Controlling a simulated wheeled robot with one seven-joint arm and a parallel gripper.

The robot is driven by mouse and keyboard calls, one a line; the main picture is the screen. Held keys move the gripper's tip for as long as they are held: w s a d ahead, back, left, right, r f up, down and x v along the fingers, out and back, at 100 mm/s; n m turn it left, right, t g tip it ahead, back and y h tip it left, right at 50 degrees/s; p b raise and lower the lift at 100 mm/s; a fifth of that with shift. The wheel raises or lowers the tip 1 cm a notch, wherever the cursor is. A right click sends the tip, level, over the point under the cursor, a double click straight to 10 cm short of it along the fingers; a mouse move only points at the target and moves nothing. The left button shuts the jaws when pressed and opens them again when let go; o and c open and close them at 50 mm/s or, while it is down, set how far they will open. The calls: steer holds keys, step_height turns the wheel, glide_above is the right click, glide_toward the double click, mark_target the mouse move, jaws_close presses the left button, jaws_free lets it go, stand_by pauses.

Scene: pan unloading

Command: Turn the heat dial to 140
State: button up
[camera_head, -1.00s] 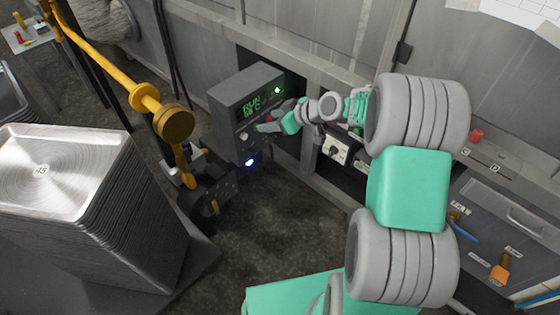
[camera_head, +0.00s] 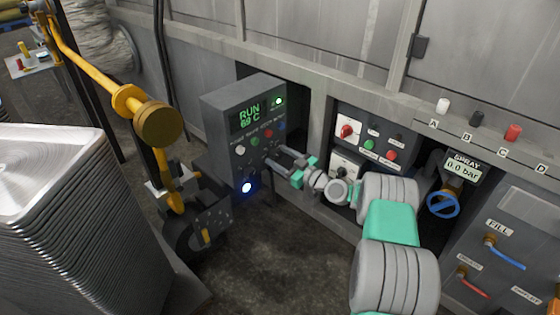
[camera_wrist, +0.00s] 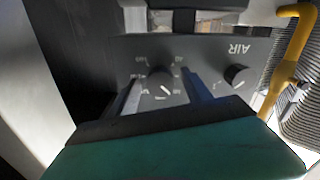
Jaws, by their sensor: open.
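In the wrist view, a round black dial (camera_wrist: 160,82) with a white pointer mark sits on a dark panel, ringed by small numbers that are hard to read. The pointer is towards the lower right in that view. My gripper (camera_wrist: 162,78) is open, with one finger on each side of the dial; I cannot tell whether they touch it. In the head view, my gripper (camera_head: 274,158) reaches the lower right front of the grey control box (camera_head: 222,112). The box's green display (camera_head: 249,115) reads RUN 69 C. I cannot make out the dial in the head view.
A black knob marked AIR (camera_wrist: 237,75) is beside the dial, near one finger. A yellow pole (camera_head: 95,75) stands left of the box, and a stack of metal trays (camera_head: 75,235) fills the lower left. A switch panel (camera_head: 367,140) is right of my gripper.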

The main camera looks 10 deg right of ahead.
steer(key=shift+c, duration=0.5)
jaws_close()
